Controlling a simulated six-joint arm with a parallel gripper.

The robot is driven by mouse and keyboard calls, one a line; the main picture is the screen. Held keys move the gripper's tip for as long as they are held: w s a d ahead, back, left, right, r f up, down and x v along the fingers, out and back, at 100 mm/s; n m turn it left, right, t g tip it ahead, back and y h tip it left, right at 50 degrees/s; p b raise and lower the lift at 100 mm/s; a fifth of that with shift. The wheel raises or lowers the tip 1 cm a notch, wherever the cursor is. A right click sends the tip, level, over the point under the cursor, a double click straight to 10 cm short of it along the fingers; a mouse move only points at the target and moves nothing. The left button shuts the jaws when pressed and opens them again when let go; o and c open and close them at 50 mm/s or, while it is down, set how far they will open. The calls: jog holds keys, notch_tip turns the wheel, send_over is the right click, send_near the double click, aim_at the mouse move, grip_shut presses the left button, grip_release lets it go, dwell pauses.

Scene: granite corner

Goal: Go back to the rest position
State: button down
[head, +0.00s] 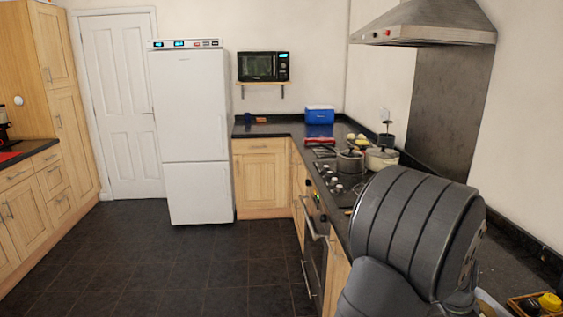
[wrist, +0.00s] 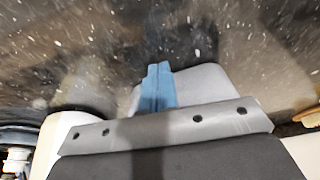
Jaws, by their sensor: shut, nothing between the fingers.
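My gripper (wrist: 157,68) shows in the wrist view as two blue fingers pressed together, with no gap and nothing between them. The fingers point over a dark speckled worktop (wrist: 60,50). A pale grey rounded object (wrist: 205,82) lies just behind and to the right of the fingers; I cannot tell what it is or whether they touch it. In the head view my dark grey arm fills the lower right, and the gripper itself is hidden.
Along the right counter stand a hob with a dark pot (head: 350,162), a cream pot (head: 381,158) and a blue box (head: 320,115). A tray (head: 515,303) with a yellow item sits at the lower right. The dark tiled floor (head: 150,260) is clear.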

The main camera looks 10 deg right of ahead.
jog(key=shift+d, duration=0.4)
jog(key=a, duration=0.1)
jog(key=a+r, duration=0.1)
jog(key=a, duration=0.2)
jog(key=shift+r, duration=0.25)
jog(key=v, duration=0.8)
jog(key=x, duration=0.9)
jog(key=d, duration=0.4)
jog(key=shift+d+f, duration=0.1)
jog(key=shift+f, duration=0.2)
jog(key=a+r, duration=0.1)
jog(key=a, duration=1.6)
jog(key=v, duration=0.9)
jog(key=w+d+r+y, duration=0.1)
jog(key=d+r+y, duration=0.1)
jog(key=d+r, duration=0.3)
jog(key=d, duration=0.3)
jog(key=shift+w+r, duration=0.35)
